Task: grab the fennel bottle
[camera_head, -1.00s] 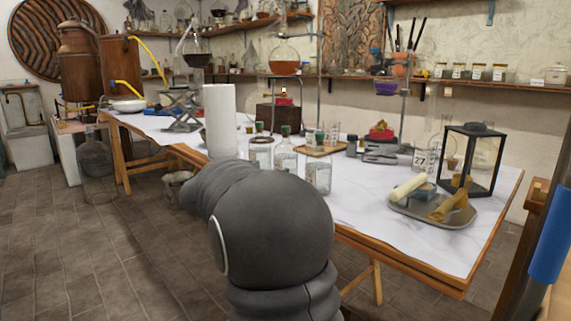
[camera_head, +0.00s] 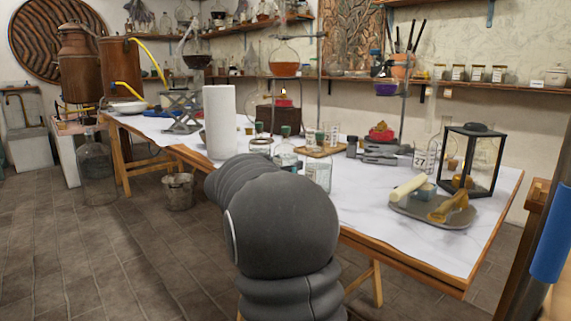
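Several clear glass bottles with pale labels stand close together on the white-topped table (camera_head: 420,245), behind my arm. One (camera_head: 260,146) is at the left, one with a dark green stopper (camera_head: 286,154) is in the middle, and one (camera_head: 318,173) is at the right. Their labels are too small to read, so I cannot tell which is the fennel bottle. My gripper is not visible.
A white paper roll (camera_head: 219,122) stands left of the bottles. A wooden board (camera_head: 317,150) lies behind them. A grey tray (camera_head: 410,211) and a black lantern (camera_head: 471,160) are at the right. A metal bucket (camera_head: 178,191) stands on the floor.

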